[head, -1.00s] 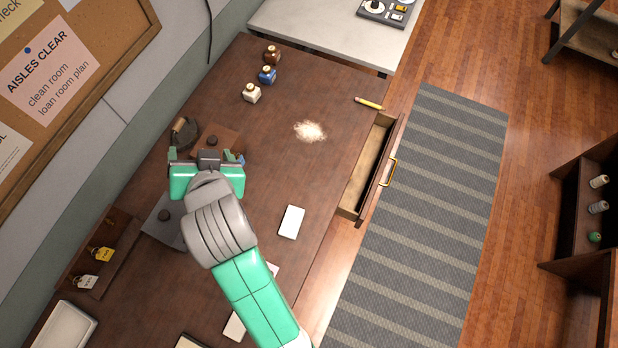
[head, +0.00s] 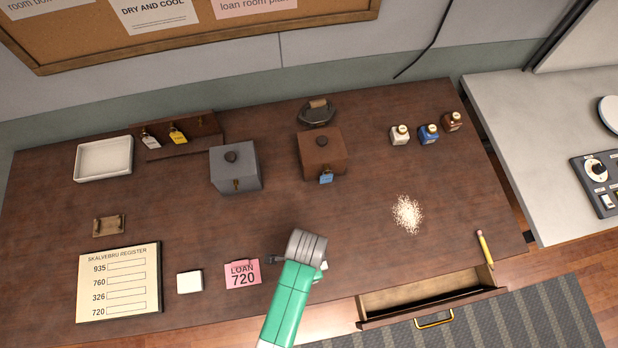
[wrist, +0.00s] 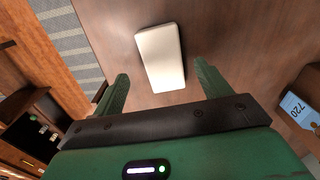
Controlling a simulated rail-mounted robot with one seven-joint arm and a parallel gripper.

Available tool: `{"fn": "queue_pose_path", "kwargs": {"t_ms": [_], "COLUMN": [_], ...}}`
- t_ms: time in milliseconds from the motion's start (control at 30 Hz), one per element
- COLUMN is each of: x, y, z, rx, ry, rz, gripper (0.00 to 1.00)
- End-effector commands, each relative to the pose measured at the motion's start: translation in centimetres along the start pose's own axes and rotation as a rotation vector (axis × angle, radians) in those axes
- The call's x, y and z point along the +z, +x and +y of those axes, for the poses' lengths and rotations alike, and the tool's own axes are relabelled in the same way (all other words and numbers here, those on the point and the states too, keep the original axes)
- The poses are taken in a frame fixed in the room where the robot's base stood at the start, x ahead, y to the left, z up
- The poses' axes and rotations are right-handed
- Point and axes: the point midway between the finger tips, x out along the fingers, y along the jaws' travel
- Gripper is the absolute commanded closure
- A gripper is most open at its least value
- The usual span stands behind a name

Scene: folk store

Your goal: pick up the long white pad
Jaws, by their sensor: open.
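The long white pad (wrist: 161,56) lies flat on the dark wooden table in the wrist view. In the head view my arm hides nearly all of it; only a small pale bit (head: 323,267) shows at the right of my wrist. My gripper (wrist: 162,70) is open and empty, its two green fingers apart on either side of the pad's near end in the picture. The pad lies between and beyond the fingertips. I cannot tell how high the fingers are above the table.
A square white pad (head: 190,282) and a pink loan card (head: 242,274) lie to the left. A brown box (head: 322,155) with a blue tag and a grey box (head: 235,168) stand behind. An open drawer (head: 425,294) juts out at right front. Pale powder (head: 407,214) lies right.

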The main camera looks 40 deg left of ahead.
Motion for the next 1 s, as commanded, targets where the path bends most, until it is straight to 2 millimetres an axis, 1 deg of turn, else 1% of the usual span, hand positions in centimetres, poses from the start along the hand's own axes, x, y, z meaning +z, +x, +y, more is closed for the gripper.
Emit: {"fn": "queue_pose_path", "kwargs": {"t_ms": [33, 100, 200, 300, 467, 500, 567, 600, 667, 700, 1000], "x": [-0.1, -0.3, -0.3, -0.3, -0.3, -0.3, -0.3, -0.3, -0.3, -0.3, -0.3], "y": [1.1, 2.3, 3.5, 3.8, 3.8, 3.8, 3.8, 3.7, 3.7, 3.7, 3.7], "z": [-0.2, -0.4, -0.4, -0.4, -0.4, -0.4, -0.4, -0.4, -0.4, -0.4, -0.4], "rx": [0.003, 0.002, 0.001, 0.000, 0.000, 0.000, 0.000, 0.000, 0.000, 0.000, 0.000], "ry": [-0.001, -0.001, -0.001, 0.000, 0.000, 0.000, 0.000, -0.001, -0.001, -0.001, -0.001], "rz": [-0.002, -0.001, -0.001, 0.000, 0.000, 0.000, 0.000, 0.000, 0.000, 0.000, 0.000], "gripper": [0.24, 0.24, 0.24, 0.24, 0.24, 0.31, 0.43, 0.51, 0.63, 0.71, 0.71]}}
